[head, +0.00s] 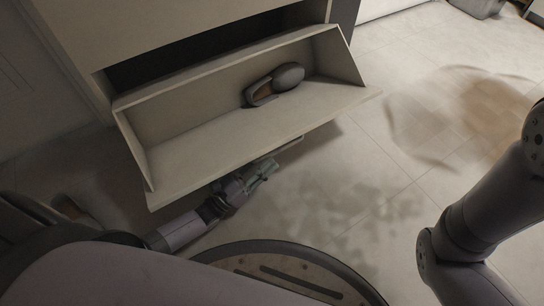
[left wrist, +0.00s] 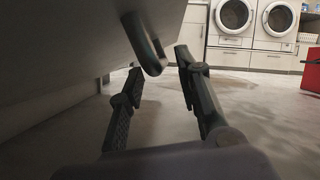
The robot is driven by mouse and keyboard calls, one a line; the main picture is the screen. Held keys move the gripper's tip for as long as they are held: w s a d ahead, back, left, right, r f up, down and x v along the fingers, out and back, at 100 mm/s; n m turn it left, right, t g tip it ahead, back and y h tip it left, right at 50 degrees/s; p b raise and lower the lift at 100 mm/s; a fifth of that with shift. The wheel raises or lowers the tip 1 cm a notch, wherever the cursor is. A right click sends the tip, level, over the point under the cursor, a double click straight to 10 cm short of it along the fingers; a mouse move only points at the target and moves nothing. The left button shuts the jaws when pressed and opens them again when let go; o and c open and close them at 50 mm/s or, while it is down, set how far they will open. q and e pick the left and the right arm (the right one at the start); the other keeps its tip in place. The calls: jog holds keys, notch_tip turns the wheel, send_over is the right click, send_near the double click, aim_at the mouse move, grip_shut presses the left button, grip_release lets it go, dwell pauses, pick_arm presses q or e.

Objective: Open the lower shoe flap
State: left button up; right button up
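The lower shoe flap (head: 215,155) is tilted far out from the cabinet, its compartment open at the top. A dark grey shoe (head: 288,77) with a brown part lies inside it. The flap's bar handle (head: 291,144) sticks out at its front edge; it also shows as a dark loop in the left wrist view (left wrist: 147,48). My left gripper (head: 264,168) is below the flap's front edge, close to the handle. In the left wrist view its fingers (left wrist: 158,72) are spread, with the handle ahead and above, not clasped. My right arm shows at the right, its gripper out of view.
The cabinet's upper front (head: 150,25) stands above the flap. The tiled floor (head: 400,150) to the right is clear. White washing machines (left wrist: 232,17) and a red object (left wrist: 311,70) stand farther off. A grey container (head: 480,6) is at the far top right.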

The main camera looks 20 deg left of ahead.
aim_at(272, 152)
pick_arm(q)
jog(key=shift+b+x, duration=0.4)
jog(key=shift+x, duration=1.4)
jog(key=shift+r, duration=0.1)
jog(key=shift+c, duration=0.3)
grip_shut()
